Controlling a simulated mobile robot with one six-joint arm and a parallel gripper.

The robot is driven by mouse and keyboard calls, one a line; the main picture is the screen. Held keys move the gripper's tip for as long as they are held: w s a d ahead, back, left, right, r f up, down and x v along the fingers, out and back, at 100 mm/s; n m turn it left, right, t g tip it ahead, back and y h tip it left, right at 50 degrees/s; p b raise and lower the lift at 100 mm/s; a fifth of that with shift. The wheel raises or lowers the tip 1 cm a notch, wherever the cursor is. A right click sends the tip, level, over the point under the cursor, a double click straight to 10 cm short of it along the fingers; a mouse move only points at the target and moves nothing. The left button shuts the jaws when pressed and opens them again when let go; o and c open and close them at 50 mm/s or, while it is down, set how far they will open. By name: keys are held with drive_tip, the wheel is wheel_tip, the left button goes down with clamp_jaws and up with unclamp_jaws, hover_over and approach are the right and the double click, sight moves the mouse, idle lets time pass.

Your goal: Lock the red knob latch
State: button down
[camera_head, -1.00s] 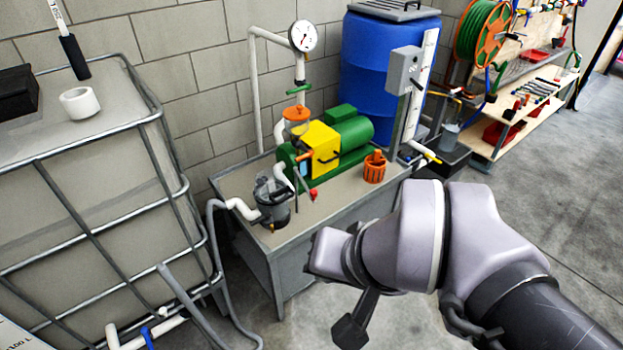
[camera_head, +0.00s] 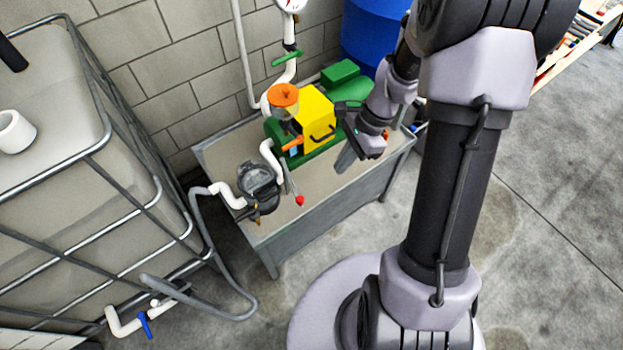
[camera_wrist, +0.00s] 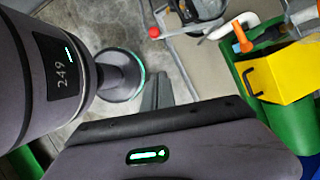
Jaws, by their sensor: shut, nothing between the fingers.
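The red knob (camera_head: 300,200) sits at the end of a thin grey rod beside the dark strainer pot (camera_head: 260,186) on the grey bench. In the wrist view the red knob (camera_wrist: 154,31) is near the top middle, with the strainer pot (camera_wrist: 203,9) to its right. My gripper (camera_head: 344,160) points downward over the bench, to the right of the knob and apart from it. Its fingers (camera_wrist: 155,92) are shut and empty in the wrist view. The rod's lower end by the pot is hard to make out.
The yellow and green pump (camera_head: 318,120) with an orange cap (camera_head: 284,95) stands close behind and left of my gripper. White pipes (camera_head: 228,198) join the pot. A caged tank (camera_head: 60,130) stands left. Open floor (camera_head: 530,230) lies to the right.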

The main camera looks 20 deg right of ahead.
drive_tip(key=a+f+b, duration=0.6)
drive_tip(key=a+f, duration=0.1)
drive_tip(key=f, duration=0.2)
drive_tip(key=shift+a+f, duration=0.15)
drive_tip(key=shift+a, duration=0.2)
drive_tip(key=shift+s, duration=0.15)
drive_tip(key=shift+a, duration=0.15)
